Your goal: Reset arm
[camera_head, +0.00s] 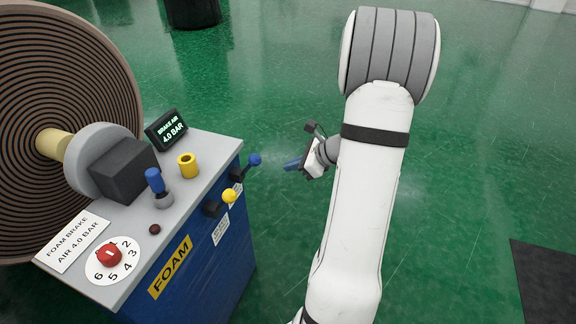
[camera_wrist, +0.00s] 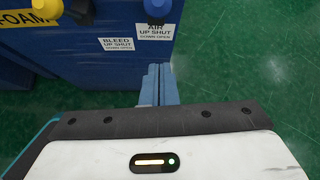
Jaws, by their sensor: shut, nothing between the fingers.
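My gripper (camera_head: 293,164) is in the air to the right of the blue foam brake cabinet (camera_head: 200,262), apart from it. Its blue fingers are shut with nothing between them; they also show in the wrist view (camera_wrist: 158,84), pointing toward the cabinet's side. My white arm reaches up from the bottom of the head view and bends at the top. The gripper is beyond the blue-knobbed lever (camera_head: 254,160) and the yellow-knobbed lever (camera_head: 229,196) on the cabinet's side.
The cabinet top carries a red numbered dial (camera_head: 109,255), a blue-handled plug (camera_head: 155,181), a yellow ring (camera_head: 188,165) and a display (camera_head: 166,130) reading 4.0 BAR. A large brown roll (camera_head: 60,90) stands behind at left. Green floor is open right; a dark mat (camera_head: 546,280) lies there.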

